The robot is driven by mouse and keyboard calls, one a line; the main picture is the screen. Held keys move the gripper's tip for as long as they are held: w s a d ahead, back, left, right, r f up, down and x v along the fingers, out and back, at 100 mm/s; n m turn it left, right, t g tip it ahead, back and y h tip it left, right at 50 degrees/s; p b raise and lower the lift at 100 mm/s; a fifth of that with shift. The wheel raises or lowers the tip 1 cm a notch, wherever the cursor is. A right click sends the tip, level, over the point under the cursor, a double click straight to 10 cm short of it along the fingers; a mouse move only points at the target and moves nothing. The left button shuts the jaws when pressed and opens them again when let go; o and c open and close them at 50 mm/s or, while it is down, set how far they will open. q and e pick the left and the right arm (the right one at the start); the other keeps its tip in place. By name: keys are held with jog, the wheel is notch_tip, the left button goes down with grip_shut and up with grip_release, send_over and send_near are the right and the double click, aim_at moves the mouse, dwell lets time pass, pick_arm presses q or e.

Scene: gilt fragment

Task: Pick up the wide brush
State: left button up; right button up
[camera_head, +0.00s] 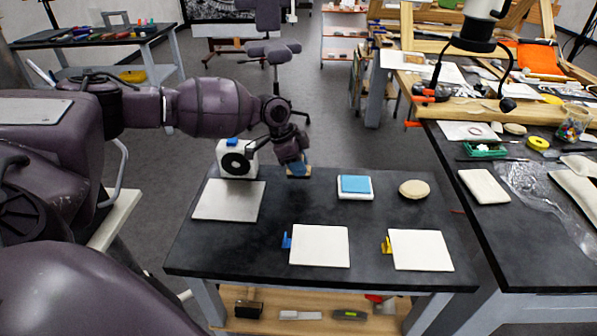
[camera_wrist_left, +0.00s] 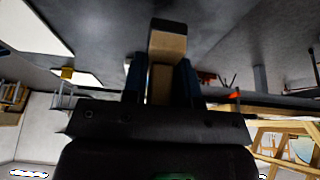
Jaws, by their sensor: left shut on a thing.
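My left gripper (camera_head: 297,166) is at the far edge of the dark table, right of the white box with the black round face. Its blue fingers are shut on a tan, flat piece that I take to be the wide brush (camera_head: 304,172). In the left wrist view the brush (camera_wrist_left: 167,45) stands out between the two blue fingers (camera_wrist_left: 161,82), tan near them and greyer at its far end. Much of it is hidden by the gripper in the head view. I cannot tell if it touches the table. My right gripper is not in view.
The dark table (camera_head: 250,250) holds a grey plate (camera_head: 230,200), a white box (camera_head: 236,160), a blue-topped block (camera_head: 355,186), a round cream pad (camera_head: 414,189) and two white panels (camera_head: 320,246) (camera_head: 420,250). A cluttered bench (camera_head: 510,230) stands on the right.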

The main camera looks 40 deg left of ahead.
pick_arm(q)
notch_tip(320, 180, up, 17)
jog(key=p, duration=0.1)
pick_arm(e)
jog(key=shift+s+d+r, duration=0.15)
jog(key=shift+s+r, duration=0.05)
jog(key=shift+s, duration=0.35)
pick_arm(q)
jog(key=shift+o, duration=1.4)
jog(key=shift+c, duration=0.9)
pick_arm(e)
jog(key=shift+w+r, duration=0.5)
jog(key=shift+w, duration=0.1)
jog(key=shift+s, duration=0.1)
